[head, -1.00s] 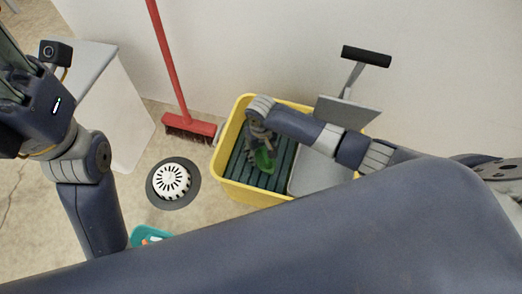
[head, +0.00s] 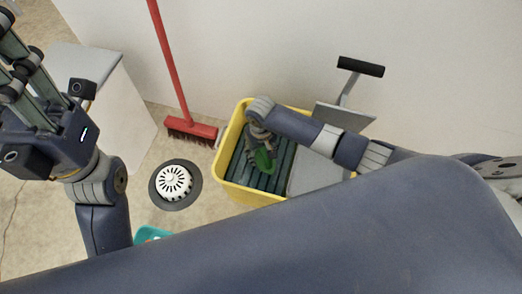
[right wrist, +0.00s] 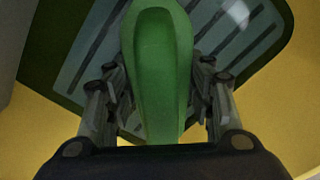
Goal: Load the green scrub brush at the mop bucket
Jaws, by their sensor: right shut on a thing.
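The green scrub brush (head: 264,160) is in my right gripper (head: 256,142), over the dark slatted part inside the yellow mop bucket (head: 228,137). In the right wrist view the brush (right wrist: 160,60) runs lengthwise between the two fingers of my right gripper (right wrist: 160,85), which are shut on it. The bucket's slats (right wrist: 85,50) and yellow wall (right wrist: 285,110) show behind it. I cannot tell whether the brush touches the slats. My left gripper (head: 30,70) is raised at the far left, away from the bucket; its fingertips are not clearly visible.
A grey wringer with a black handle (head: 361,66) stands on the bucket's right side. A round floor drain with a white grate (head: 174,183), a white cabinet (head: 120,110) and a teal container (head: 148,234) are to the left.

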